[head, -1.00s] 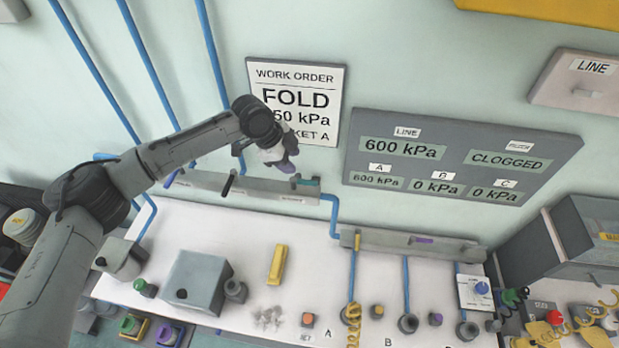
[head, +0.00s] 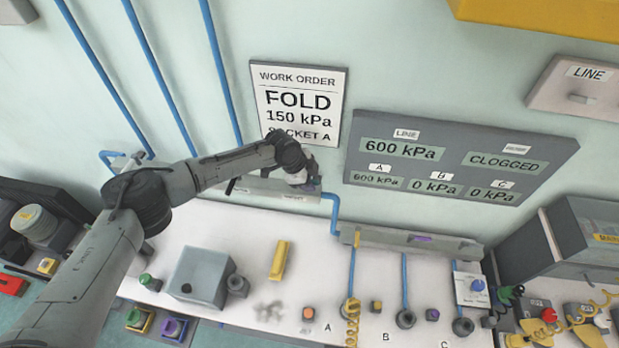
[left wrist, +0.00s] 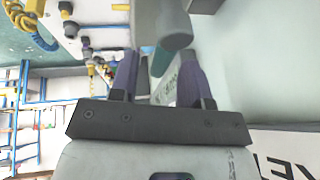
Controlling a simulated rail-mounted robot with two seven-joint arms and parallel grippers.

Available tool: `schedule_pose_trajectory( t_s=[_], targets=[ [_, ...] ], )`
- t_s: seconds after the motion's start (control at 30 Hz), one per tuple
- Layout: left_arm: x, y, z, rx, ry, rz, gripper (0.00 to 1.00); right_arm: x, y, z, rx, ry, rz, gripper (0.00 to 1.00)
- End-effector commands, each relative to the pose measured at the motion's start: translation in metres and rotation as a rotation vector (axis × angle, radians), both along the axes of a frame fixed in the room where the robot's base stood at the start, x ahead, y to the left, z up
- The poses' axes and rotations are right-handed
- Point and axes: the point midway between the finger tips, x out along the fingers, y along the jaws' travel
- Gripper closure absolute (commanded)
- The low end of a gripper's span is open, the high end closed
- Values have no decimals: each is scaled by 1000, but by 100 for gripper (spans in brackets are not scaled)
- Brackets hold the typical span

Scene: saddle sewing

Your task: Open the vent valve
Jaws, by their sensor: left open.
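My left gripper (head: 312,184) is at the right end of the grey wall manifold (head: 262,188), just below the work order sign. In the left wrist view its two purple fingers are open, and the gripper (left wrist: 158,72) has a teal handle (left wrist: 161,62) between them. The handle comes off a grey valve body (left wrist: 160,22). I cannot tell whether the fingers touch it. In the head view my gripper mostly hides this handle, and the valve labels are too small to read. A dark lever (head: 232,186) stands further left on the manifold. My right gripper is not in view.
The display panel (head: 455,160) reads LINE 600 kPa, A 600, B 0, C 0 and CLOGGED. A second grey manifold (head: 400,240) is to the right. Below, the white bench holds a grey box (head: 198,275) and a yellow bar (head: 283,260). Blue pipes run up the wall.

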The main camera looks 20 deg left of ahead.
Motion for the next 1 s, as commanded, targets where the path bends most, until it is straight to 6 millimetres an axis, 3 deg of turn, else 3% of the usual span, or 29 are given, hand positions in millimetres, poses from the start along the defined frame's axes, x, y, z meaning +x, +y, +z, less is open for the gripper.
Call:
schedule_pose_trajectory(
  t_s=[0.17, 0.6, 1.0],
  targets=[
    [0, 0, 0, 0, 0, 0, 59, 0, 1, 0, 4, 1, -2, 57],
    [0, 0, 0, 0, 0, 0, 100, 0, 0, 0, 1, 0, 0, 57],
    [0, -1, -1, 0, 0, -8, 100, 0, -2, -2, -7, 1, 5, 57]
  ],
)
